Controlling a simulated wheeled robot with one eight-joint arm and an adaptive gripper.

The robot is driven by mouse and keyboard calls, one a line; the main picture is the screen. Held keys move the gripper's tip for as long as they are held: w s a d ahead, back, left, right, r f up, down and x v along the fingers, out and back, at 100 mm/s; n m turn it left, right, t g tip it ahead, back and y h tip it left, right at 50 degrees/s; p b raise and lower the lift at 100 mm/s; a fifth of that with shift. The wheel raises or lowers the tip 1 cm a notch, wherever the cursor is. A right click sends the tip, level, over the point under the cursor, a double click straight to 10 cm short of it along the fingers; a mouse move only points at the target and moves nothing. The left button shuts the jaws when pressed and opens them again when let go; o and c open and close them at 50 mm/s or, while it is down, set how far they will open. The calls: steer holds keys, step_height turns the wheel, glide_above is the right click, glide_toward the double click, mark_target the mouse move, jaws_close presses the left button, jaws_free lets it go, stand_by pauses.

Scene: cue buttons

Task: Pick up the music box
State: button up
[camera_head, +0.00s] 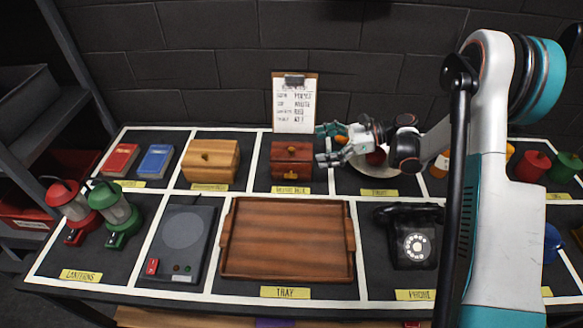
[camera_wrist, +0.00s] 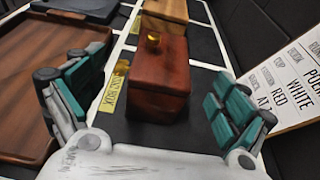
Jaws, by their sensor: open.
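The music box (camera_head: 291,161) is a small reddish-brown wooden box with a gold knob, standing in its own marked cell behind the tray in the head view. In the wrist view the music box (camera_wrist: 158,80) stands upright between my fingers' directions, with its yellow label beside it. My gripper (camera_head: 328,145) is just right of the box in the head view, its fingers pointing left at it. In the wrist view my gripper (camera_wrist: 150,95) is open, one finger pad on each side of the box, with visible gaps. Nothing is held.
A wooden tray (camera_head: 288,240) lies in front of the box. A lighter wooden box (camera_head: 210,161) stands to its left. A clipboard (camera_head: 294,104) leans behind it. A black telephone (camera_head: 413,240) sits right of the tray. Red and green lanterns (camera_head: 116,212) stand at left.

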mark_target(298, 151)
steer(key=x, duration=0.4)
steer(key=shift+a+b, duration=0.1)
steer(key=shift+b, duration=0.3)
steer(key=a, duration=0.1)
steer(key=a+f+b, duration=0.2)
steer(key=a, duration=0.1)
steer(key=shift+w+f, duration=0.1)
steer(key=shift+w, duration=0.25)
steer(key=shift+a, duration=0.45)
steer(key=shift+c, duration=0.3)
steer(key=c, duration=2.1)
